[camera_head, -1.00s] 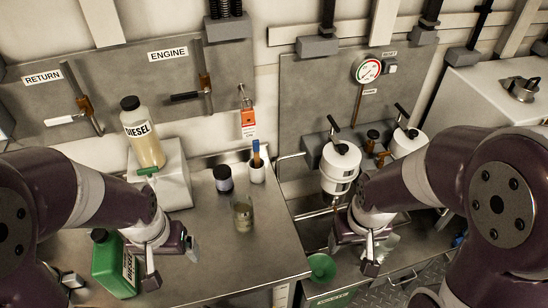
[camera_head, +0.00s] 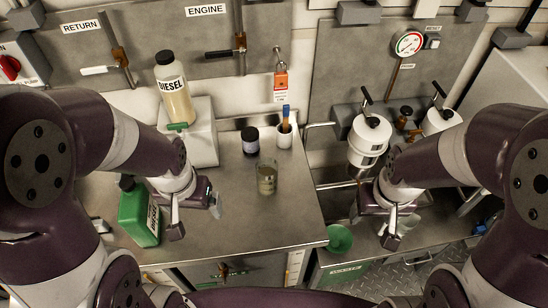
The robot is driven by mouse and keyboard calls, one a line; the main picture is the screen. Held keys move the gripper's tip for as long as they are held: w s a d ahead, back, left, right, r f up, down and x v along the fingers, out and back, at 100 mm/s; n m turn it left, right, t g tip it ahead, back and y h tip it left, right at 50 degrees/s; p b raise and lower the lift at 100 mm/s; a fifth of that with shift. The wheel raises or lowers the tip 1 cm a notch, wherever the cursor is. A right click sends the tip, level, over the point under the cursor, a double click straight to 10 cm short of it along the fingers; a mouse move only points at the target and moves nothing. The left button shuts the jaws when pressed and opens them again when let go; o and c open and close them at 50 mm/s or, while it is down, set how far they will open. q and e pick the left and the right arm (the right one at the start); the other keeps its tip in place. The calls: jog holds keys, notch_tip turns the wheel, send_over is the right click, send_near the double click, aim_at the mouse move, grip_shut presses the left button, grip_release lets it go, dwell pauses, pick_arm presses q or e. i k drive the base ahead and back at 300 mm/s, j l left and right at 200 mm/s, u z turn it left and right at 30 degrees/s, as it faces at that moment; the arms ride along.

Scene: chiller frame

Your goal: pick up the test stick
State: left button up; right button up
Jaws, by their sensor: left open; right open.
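A stick with a blue top and an orange-brown lower part (camera_head: 287,116), which looks like the test stick, stands upright in a small white cup (camera_head: 284,137) at the back of the steel bench. Its lower end is hidden in the cup. My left gripper (camera_head: 196,214) is open and empty over the bench, left of and nearer than the cup, beside a green jerrycan. My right gripper (camera_head: 398,227) is open and empty at the right, beyond the bench's right edge and in front of a white canister. Neither gripper touches the stick.
A glass beaker (camera_head: 267,178) and a dark-lidded jar (camera_head: 250,140) stand close to the cup. A diesel bottle (camera_head: 174,92) sits on a pale block (camera_head: 192,145). The green jerrycan (camera_head: 137,217) stands at left. A green funnel (camera_head: 339,239) is right of the bench. The front middle bench is clear.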

aim_at(286, 108)
jog(key=i+l+u, duration=0.1)
jog(key=l, duration=0.55)
jog(key=i+l+u, duration=0.1)
jog(key=l, duration=0.55)
jog(key=i+l+u, duration=0.1)
jog(key=l, duration=0.6)
